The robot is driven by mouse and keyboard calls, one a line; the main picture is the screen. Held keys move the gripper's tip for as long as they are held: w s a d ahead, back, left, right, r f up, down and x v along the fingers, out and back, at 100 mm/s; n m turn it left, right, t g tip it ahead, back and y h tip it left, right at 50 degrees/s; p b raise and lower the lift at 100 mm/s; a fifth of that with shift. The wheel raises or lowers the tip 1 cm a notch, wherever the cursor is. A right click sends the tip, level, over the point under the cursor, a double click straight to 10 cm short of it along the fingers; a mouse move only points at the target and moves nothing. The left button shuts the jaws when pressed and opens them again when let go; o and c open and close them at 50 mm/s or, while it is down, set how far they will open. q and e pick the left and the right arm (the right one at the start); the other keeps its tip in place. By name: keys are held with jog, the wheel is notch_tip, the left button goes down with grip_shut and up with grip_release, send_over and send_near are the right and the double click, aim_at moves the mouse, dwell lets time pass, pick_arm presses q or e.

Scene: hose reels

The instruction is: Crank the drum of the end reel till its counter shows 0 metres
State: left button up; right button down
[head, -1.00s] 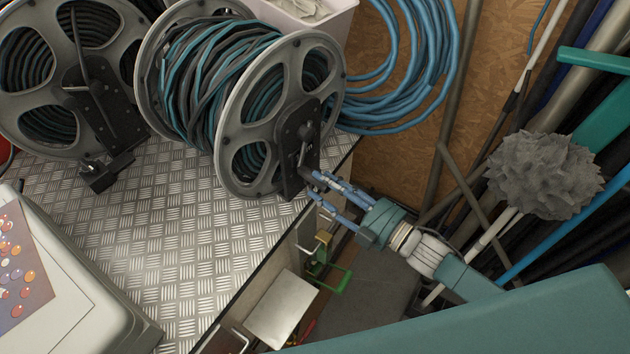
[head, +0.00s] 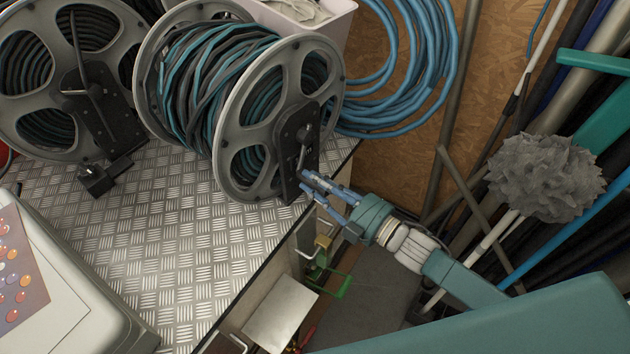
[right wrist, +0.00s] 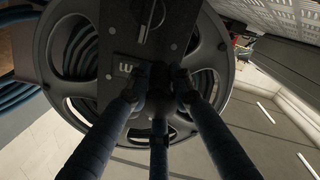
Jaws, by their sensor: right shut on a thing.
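The end reel (head: 238,165), a grey spoked drum wound with teal and black hose, stands at the right end of the tread-plate bench top. Its dark side plate and crank (head: 303,148) face right. My right gripper (head: 312,184) is shut at the lower part of the crank, on its handle. In the right wrist view, the fingers (right wrist: 160,88) close around a dark knob in front of the side plate (right wrist: 140,48). A small window (right wrist: 124,68) there shows a pale mark, but I cannot read a count. My left gripper is not in view.
Another reel (head: 60,140) stands to the left. A coil of blue hose (head: 425,100) hangs on the board behind. Poles and a grey duster head (head: 545,178) crowd the right. The tread-plate top (head: 185,250) is bare in front of the reels.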

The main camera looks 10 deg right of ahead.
jog(key=shift+r, duration=0.1)
jog(key=shift+s+a+r+m+p, duration=0.45)
jog(key=shift+a+m+p, duration=0.1)
jog(key=shift+m+p, duration=0.45)
notch_tip(320, 180, up, 13)
jog(key=s+a+m+p, duration=0.2)
jog(key=a+m+p, duration=0.1)
jog(key=m+p, duration=1)
jog(key=shift+m, duration=1.6)
jog(key=shift+d+f, duration=0.1)
